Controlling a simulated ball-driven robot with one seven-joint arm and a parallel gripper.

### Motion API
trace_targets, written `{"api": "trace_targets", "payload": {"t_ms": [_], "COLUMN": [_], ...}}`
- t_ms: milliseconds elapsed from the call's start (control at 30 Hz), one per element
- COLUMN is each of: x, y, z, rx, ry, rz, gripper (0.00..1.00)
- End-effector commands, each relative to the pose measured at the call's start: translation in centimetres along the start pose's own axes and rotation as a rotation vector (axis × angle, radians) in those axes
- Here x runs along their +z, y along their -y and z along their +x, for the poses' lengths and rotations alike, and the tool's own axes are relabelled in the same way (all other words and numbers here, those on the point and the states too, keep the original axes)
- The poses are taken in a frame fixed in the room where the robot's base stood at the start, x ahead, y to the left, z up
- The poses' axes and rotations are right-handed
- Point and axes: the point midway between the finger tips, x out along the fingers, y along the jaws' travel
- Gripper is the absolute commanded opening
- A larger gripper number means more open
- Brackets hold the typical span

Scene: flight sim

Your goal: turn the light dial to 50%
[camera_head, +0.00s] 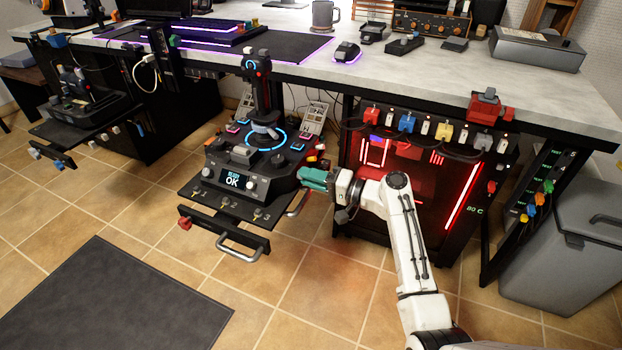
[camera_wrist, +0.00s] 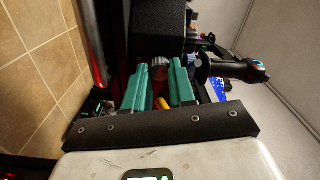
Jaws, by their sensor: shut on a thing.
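My gripper (camera_head: 314,180) has teal fingers and reaches in from the right, close to the right side of the black joystick base (camera_head: 263,195). In the wrist view my gripper (camera_wrist: 160,76) is closed around a small grey ridged dial (camera_wrist: 159,68), which shows between the fingertips. The dial sits on a dark surface, and its setting cannot be read. In the head view the fingers hide this dial. The base has a small screen (camera_head: 232,179) reading "READY OK" and a joystick (camera_head: 259,85) standing at its back.
A pull-out shelf (camera_head: 215,203) carries the base and has a metal handle (camera_head: 240,250) in front. A red-lit computer case (camera_head: 405,185) stands right of it, beneath a row of coloured switches (camera_head: 407,122). A grey bin (camera_head: 565,245) is at far right.

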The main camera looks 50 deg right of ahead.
Motion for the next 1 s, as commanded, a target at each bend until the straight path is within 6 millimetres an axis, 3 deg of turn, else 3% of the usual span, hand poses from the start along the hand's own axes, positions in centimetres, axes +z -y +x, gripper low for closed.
{"api": "trace_targets", "payload": {"t_ms": [200, 233, 500, 767, 1000], "x": [0.1, 0.1, 0.1, 0.0, -0.1], "y": [-0.2, -0.2, -0.1, -0.1, 0.1], "z": [-0.1, -0.1, 0.0, -0.2, -3.3], "rx": [0.004, 0.004, 0.002, 0.002, 0.003], "ry": [0.002, 0.002, 0.001, 0.0, -0.003], "rz": [0.003, 0.003, 0.002, 0.002, 0.003], "gripper": [0.0, 0.27, 0.5, 0.5, 0.5]}}
